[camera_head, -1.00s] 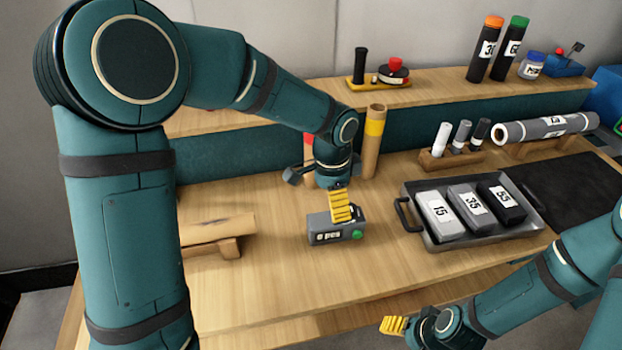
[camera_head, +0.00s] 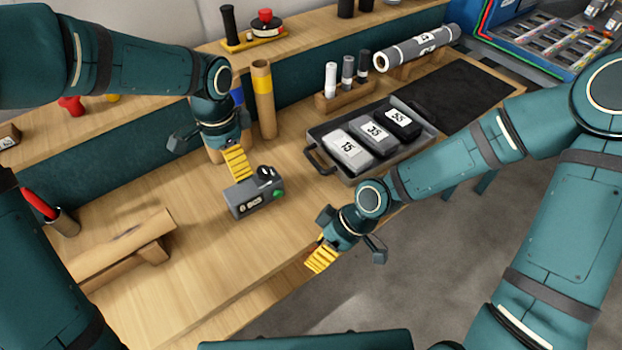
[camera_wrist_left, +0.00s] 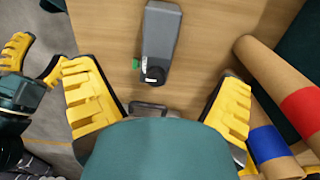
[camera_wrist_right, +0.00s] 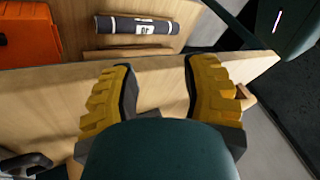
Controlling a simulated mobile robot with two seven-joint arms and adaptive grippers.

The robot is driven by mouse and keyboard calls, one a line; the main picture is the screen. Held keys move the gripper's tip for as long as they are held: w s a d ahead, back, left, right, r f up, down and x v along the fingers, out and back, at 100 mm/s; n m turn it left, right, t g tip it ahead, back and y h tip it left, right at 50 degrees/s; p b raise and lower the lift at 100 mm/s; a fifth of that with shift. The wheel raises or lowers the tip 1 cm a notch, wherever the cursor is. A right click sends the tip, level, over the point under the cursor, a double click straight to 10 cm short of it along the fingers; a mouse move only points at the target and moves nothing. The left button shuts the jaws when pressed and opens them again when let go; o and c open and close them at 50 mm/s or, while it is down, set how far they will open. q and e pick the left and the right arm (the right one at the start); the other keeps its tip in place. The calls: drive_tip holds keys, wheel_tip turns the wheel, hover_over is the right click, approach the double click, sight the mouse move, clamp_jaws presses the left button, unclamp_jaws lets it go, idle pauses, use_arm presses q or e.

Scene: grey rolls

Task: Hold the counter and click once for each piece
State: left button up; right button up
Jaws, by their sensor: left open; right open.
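The counter (camera_head: 247,199) is a small grey box with a black knob, a green button and a small display on its front. It sits on the wooden table; it also shows in the left wrist view (camera_wrist_left: 160,40), ahead of the spread fingers. My left gripper (camera_head: 237,162) is open just behind and above the counter; I cannot tell if it touches. My right gripper (camera_head: 321,260) is open and empty by the table's front edge, right of and nearer than the counter. Labelled blocks 15 (camera_head: 346,151), 35 (camera_head: 374,134) and 55 (camera_head: 401,121) lie in a dark tray (camera_head: 345,178).
A cardboard tube (camera_head: 263,105) stands behind the counter. A rack (camera_head: 345,96) holds three small cylinders. A wooden cradle (camera_head: 125,250) is at left, a grey roll (camera_head: 418,47) at back right. Table around the counter's front is clear.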

sight(240, 190)
drive_tip(key=w+r+n, duration=0.1)
drive_tip(key=w, duration=0.1)
drive_tip(key=w+a+n+t+y, duration=0.1)
drive_tip(key=w, duration=0.2)
drive_tip(key=w+r+n+y, duration=0.1)
drive_tip(key=w, duration=0.1)
drive_tip(key=shift+w+a+r, duration=0.3)
drive_tip(key=shift+w+a, duration=0.05)
drive_tip(key=shift+a, duration=0.05)
use_arm(q)
wheel_tip(240, 190, down, 14)
drive_tip(key=shift+r, duration=0.1)
use_arm(e)
drive_tip(key=w+r+t+y, duration=0.2)
drive_tip(key=w+r, duration=0.1)
drive_tip(key=w, duration=0.3)
drive_tip(key=shift+w+d+r+n+t, duration=0.15)
drive_tip(key=shift+w+d+n+t, duration=0.2)
drive_tip(key=shift+d, duration=0.1)
use_arm(q)
drive_tip(key=shift+w, duration=0.1)
drive_tip(key=c, duration=1.4)
use_arm(e)
clamp_jaws()
